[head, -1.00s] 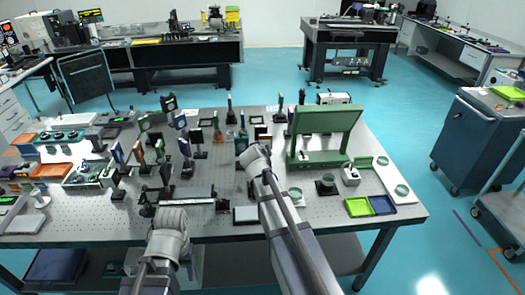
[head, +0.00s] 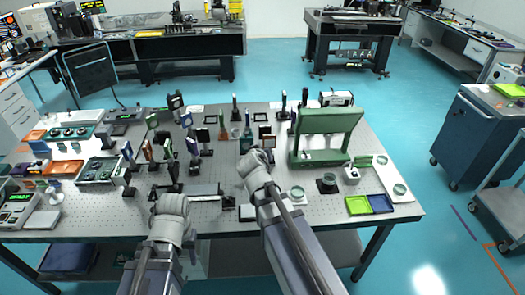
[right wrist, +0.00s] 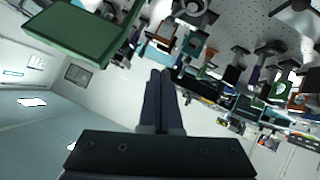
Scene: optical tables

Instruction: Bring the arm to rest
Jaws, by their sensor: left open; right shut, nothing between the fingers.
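My left arm comes in at the lower left of the head view, and its gripper (head: 172,192) is over the front of the perforated optical table (head: 330,215). It is open; its fingers are hard to make out against the dark parts behind. My right arm reaches over the table's middle in the head view, its wrist hiding most of the gripper there. In the right wrist view the right gripper (right wrist: 160,78) is shut, its two dark fingers together with nothing between them.
A green stand (head: 328,122) is right of my right arm, with a green tray (head: 358,206) and blue tray (head: 381,204) in front. Several upright optics mounts crowd the left and middle of the table. A blue cabinet (head: 474,138) stands on the right; the floor between is clear.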

